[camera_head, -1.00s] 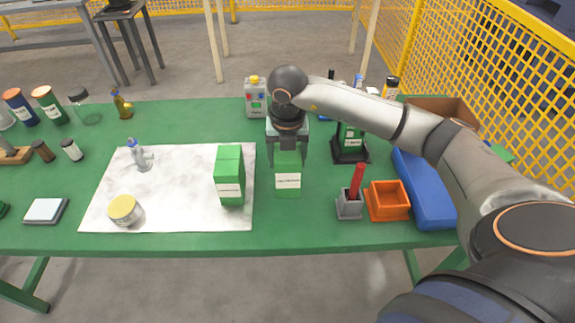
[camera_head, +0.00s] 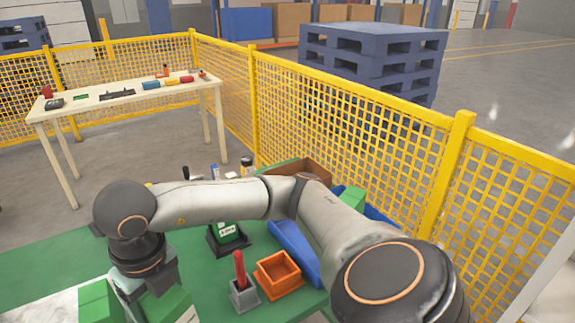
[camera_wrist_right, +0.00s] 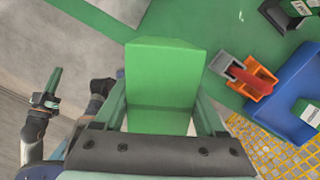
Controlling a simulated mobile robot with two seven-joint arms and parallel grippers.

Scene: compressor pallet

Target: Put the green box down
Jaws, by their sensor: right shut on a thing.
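My right gripper (camera_head: 150,292) is shut on a green box (camera_head: 166,305), at the bottom left of the head view. In the right wrist view the green box (camera_wrist_right: 160,85) fills the space between the fingers, near the table's front edge. I cannot tell whether its underside touches the table.
On the green table (camera_head: 35,252) right of the held box are a grey holder with a red handle (camera_head: 240,285), an orange bin (camera_head: 278,275) and a blue bin (camera_head: 293,245). Another green box (camera_head: 352,200) lies at the blue bin's far end. A yellow fence (camera_head: 350,125) stands behind.

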